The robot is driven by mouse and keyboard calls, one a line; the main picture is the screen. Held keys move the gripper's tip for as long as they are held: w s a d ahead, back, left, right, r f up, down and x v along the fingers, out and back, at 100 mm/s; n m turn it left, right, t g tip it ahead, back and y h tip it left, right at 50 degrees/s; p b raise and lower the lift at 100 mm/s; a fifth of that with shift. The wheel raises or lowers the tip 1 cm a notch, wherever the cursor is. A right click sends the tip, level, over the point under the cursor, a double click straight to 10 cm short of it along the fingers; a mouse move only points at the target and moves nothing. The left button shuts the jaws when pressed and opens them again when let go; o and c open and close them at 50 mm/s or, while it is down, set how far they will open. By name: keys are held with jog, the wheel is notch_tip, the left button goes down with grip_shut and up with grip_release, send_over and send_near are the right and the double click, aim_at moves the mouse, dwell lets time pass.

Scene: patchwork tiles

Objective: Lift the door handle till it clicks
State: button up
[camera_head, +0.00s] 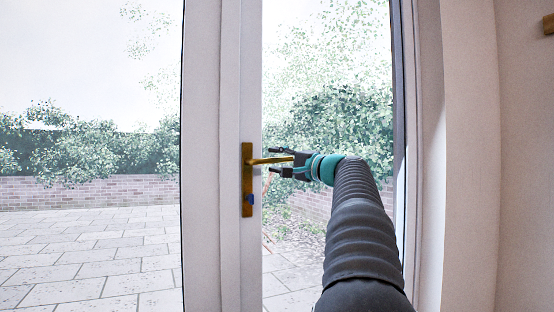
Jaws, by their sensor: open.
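A brass door handle (270,160) sticks out to the right from its tall brass backplate (247,205) on the white door frame. The lever looks about level, with its right end slightly higher. My gripper (272,161) comes from the right, with dark fingers and a teal band behind them. It is open, one finger above the lever and one below it. The lever's free end runs in between the fingers and is partly hidden there. I cannot tell whether either finger touches it.
Glass panes flank the white door upright (229,60); paving (100,260), a brick wall (90,191) and hedges show outside. A plain wall (525,180) stands close on the right of my arm.

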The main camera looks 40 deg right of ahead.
jog(key=shift+w+a, duration=0.1)
jog(key=shift+w, duration=0.15)
